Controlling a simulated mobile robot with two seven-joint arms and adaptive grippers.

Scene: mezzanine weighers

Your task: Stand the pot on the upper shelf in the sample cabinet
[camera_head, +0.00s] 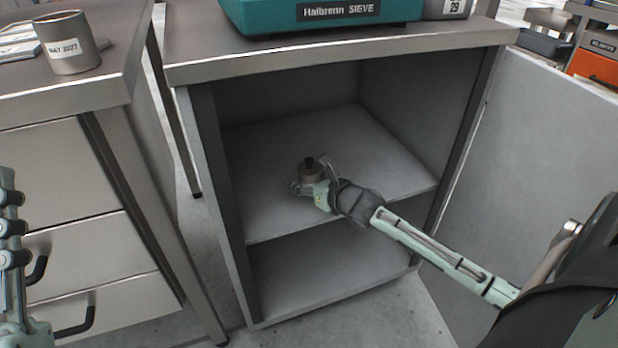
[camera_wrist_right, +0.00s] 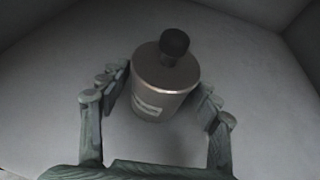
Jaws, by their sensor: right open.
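The pot (camera_head: 310,172) is a small metal cylinder with a dark knob on top. It stands upright on the upper shelf (camera_head: 385,165) of the open sample cabinet (camera_head: 213,190). In the right wrist view the pot (camera_wrist_right: 152,95) stands between the spread fingers, with a pale label on its side. My right gripper (camera_head: 315,185) is open around the pot, with gaps showing beside it in the wrist view. My left arm shows at the left edge of the head view, but its fingertips cannot be made out.
The cabinet door (camera_head: 545,150) stands open on the right. The lower compartment (camera_head: 330,275) is empty. A teal sieve machine (camera_head: 270,15) sits on the cabinet top. On the left, a drawer bench (camera_head: 90,95) carries a labelled metal pot (camera_head: 70,55).

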